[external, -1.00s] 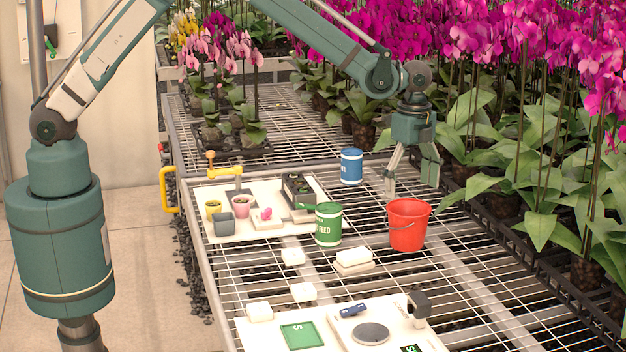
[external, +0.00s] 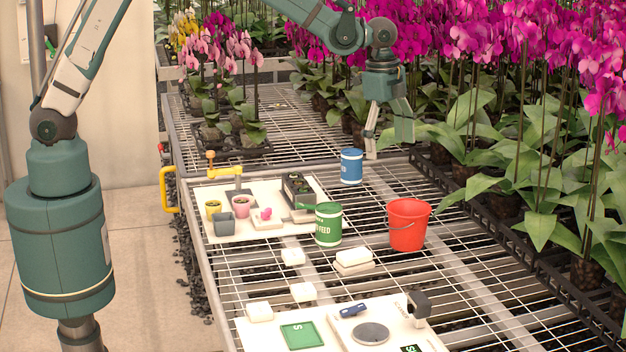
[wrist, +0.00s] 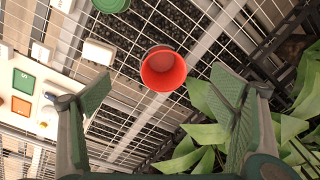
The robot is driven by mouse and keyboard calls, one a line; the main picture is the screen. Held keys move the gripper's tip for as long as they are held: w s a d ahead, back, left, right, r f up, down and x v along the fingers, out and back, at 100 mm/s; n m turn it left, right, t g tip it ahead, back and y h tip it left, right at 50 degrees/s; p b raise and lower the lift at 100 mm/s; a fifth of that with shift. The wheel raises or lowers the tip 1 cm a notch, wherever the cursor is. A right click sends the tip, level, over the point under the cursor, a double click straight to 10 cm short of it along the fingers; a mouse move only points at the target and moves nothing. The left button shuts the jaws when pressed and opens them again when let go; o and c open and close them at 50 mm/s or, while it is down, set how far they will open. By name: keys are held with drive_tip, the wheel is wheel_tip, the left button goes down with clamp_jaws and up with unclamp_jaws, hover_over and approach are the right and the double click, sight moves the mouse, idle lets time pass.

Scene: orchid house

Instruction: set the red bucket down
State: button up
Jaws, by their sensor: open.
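The red bucket (external: 408,225) stands upright on the wire mesh bench, right of the green feed tub. Its wire handle hangs down against its front side. In the wrist view I look down into the empty-looking bucket (wrist: 163,69), beyond my fingertips. My gripper (external: 388,146) is open and empty, raised above the bench behind the bucket and apart from it. In the wrist view its two fingers (wrist: 160,112) are spread wide with nothing between them.
A green feed tub (external: 328,224) and a blue tub (external: 351,167) stand left of the bucket. White blocks (external: 354,261) lie nearby. A white board (external: 270,335) with a scale is in front. Orchids (external: 560,190) crowd the right side. Bare mesh lies right of the bucket.

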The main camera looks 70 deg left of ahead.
drive_tip(key=s+a+r+n+t, duration=0.25)
drive_tip(key=s+a+r, duration=0.25)
drive_tip(key=s+r, duration=0.5)
drive_tip(key=s+a+r+n+t, duration=0.1)
drive_tip(key=s+a+r+n, duration=0.25)
drive_tip(key=s+r, duration=0.6)
drive_tip(key=s+a+f+n+t, duration=0.1)
drive_tip(key=s+a+f+n, duration=0.1)
drive_tip(key=s, duration=1.1)
drive_tip(key=s+a+f+n+t, duration=0.1)
drive_tip(key=s+a+f+n, duration=0.1)
drive_tip(key=s, duration=1.2)
drive_tip(key=shift+a+f+n+t, duration=0.2)
drive_tip(key=shift+a+n+t, duration=0.15)
drive_tip(key=shift+a+n, duration=0.6)
